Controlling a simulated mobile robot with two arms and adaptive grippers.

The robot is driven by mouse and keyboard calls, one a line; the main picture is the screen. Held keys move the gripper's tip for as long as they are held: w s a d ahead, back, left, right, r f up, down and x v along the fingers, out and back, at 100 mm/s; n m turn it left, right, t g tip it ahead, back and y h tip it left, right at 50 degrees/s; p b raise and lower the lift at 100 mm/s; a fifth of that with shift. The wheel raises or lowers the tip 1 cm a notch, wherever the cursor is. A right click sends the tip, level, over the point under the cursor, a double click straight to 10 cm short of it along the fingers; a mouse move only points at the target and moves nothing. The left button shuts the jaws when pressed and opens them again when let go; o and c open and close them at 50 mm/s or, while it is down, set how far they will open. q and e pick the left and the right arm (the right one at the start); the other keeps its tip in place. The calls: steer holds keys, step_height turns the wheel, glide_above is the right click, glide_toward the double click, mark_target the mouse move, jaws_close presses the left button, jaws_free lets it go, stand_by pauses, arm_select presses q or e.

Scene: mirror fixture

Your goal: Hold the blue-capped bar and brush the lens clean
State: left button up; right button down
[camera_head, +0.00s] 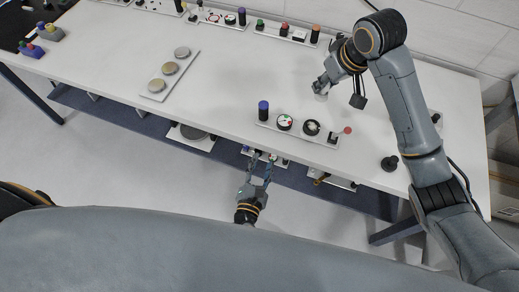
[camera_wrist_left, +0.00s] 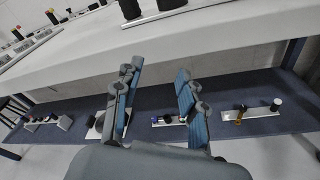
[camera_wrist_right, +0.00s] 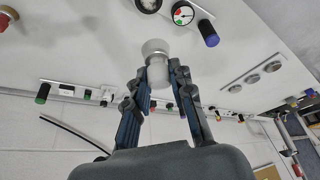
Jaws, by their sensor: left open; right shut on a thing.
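A black bar with a blue cap (camera_head: 263,111) stands upright at the left end of a light panel (camera_head: 290,134) near the table's front edge; it shows in the right wrist view (camera_wrist_right: 208,34). On the same panel are a white-faced dial (camera_head: 284,122) and a black-rimmed round piece (camera_head: 311,128), which may be the lens. My right gripper (camera_wrist_right: 160,78) is shut on a whitish cylindrical piece with a wider round end (camera_wrist_right: 156,48), behind the panel; I cannot tell whether it is the brush. My left gripper (camera_head: 262,162) is open and empty, in front of the table edge.
A red-knobbed piece (camera_head: 346,131) is at the panel's right end. A black knob (camera_head: 389,163) stands farther right. A plate with round discs (camera_head: 169,68) lies at left. More panels (camera_head: 285,32) line the back edge. A lower shelf (camera_wrist_left: 65,116) holds further fixtures.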

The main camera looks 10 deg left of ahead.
mark_target(263, 116)
arm_select(q)
step_height(263, 116, up, 7)
steer(key=w+a+n+t+y, duration=0.1)
steer(key=w+n+y, duration=0.15)
steer(key=n, duration=0.65)
steer(key=shift+m, duration=0.3)
steer(key=w, duration=0.3)
steer(key=w+a, duration=0.1)
steer(key=w, duration=0.6)
steer(key=shift+w+a+f, duration=0.15)
steer(key=shift+w+a, duration=0.2)
jaws_close()
